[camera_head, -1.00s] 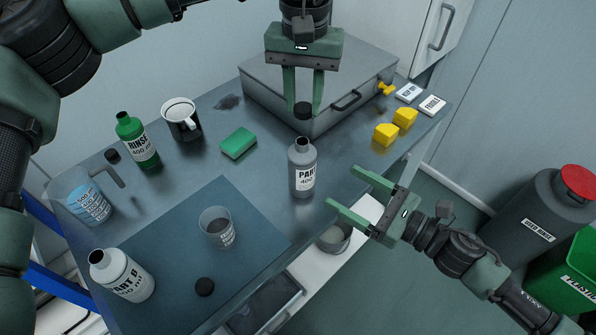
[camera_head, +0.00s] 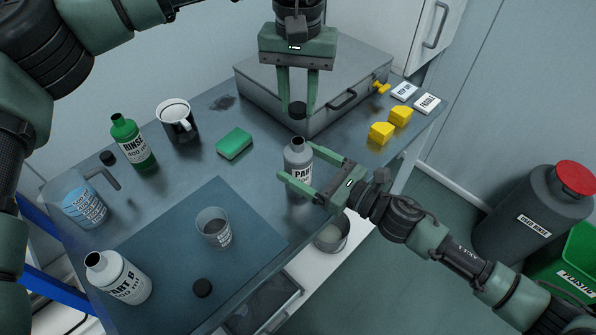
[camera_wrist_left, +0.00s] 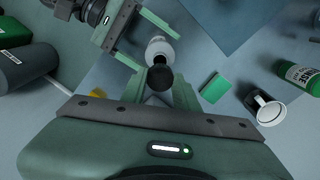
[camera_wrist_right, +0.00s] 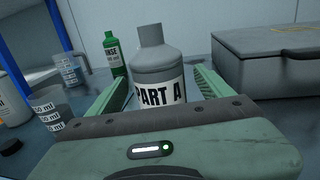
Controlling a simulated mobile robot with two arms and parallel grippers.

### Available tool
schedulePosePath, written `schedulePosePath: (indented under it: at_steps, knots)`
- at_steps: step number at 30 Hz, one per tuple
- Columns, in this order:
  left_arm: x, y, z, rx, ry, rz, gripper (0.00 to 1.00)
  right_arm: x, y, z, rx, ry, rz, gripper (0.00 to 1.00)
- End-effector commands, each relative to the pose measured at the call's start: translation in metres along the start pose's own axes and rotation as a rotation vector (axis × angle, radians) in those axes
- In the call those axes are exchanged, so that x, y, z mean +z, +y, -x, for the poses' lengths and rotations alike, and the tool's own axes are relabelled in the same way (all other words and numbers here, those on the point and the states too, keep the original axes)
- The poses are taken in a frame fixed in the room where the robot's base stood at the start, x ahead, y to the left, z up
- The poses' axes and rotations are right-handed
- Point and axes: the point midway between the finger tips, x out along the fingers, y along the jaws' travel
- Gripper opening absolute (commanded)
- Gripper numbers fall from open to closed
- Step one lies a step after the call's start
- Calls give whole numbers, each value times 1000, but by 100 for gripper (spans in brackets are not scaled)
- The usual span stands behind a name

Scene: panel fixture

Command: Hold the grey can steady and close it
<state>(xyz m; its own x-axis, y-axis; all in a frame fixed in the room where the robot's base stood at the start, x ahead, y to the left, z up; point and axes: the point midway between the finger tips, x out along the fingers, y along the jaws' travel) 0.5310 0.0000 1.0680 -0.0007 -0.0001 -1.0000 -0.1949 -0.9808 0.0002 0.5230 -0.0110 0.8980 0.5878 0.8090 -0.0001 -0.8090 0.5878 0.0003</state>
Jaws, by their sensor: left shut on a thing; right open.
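The grey can (camera_head: 298,155), labelled PART A, stands upright and uncapped on the bench. It also shows in the right wrist view (camera_wrist_right: 155,70). My right gripper (camera_head: 298,168) is open, its fingers on either side of the can. In the right wrist view the can stands between the fingers, with gaps visible beside it. My left gripper (camera_head: 298,108) points down above the can and is shut on a black cap (camera_head: 297,110). The cap (camera_wrist_left: 160,78) shows between the left fingertips in the left wrist view, apart from the can's neck.
A grey case (camera_head: 330,75) stands behind the can. A green sponge (camera_head: 234,143), a mug (camera_head: 177,122) and a green RINSE bottle (camera_head: 132,142) are to its left. A clear cup (camera_head: 214,228), PART B bottle (camera_head: 118,278) and another black cap (camera_head: 202,288) are nearer the front.

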Motion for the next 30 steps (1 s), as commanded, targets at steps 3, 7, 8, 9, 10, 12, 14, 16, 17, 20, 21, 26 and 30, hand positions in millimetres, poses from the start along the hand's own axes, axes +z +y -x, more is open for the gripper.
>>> schedulePosePath:
  at_steps: [3, 7, 8, 9, 10, 12, 14, 16, 17, 20, 21, 26, 30]
  knots:
    - [0, 0, 0, 0, 0, 0, 0, 1, 0, -7, 1, -1, 1, 81]
    - [0, 0, 0, 0, 0, 0, 0, 0, 0, -9, 1, 1, 1, 81]
    - [0, 0, 0, 0, 0, 0, 0, 0, 0, -9, 1, 1, 1, 81]
    - [0, 0, 0, 0, 0, 0, 0, 0, 0, -9, 1, 1, 1, 81]
    - [0, 0, 0, 0, 0, 0, 0, 0, 0, -9, 1, 1, 1, 81]
    - [0, 0, 0, 0, 0, 0, 0, 0, 0, -9, 1, 1, 1, 81]
    - [0, 0, 0, 0, 0, 0, 0, 0, 0, -9, 1, 1, 1, 73]
    - [0, 0, 0, 0, 0, 0, 0, 0, 0, -9, 1, 0, 1, 53]
    - [0, 0, 0, 0, 0, 0, 0, 0, 0, -9, 1, 0, 1, 45]
    - [0, 0, 0, 0, 0, 0, 0, 0, 0, -9, 1, 0, 1, 17]
    - [0, 0, 0, 0, 0, 0, 0, 0, 0, -9, 1, 0, 1, 6]
    - [0, 0, -1, 0, 0, 0, 0, 0, 0, -9, 1, 0, 1, 0]
    - [0, 0, -13, -1, -3, 0, 0, 0, 0, -9, 1, 0, 1, 0]
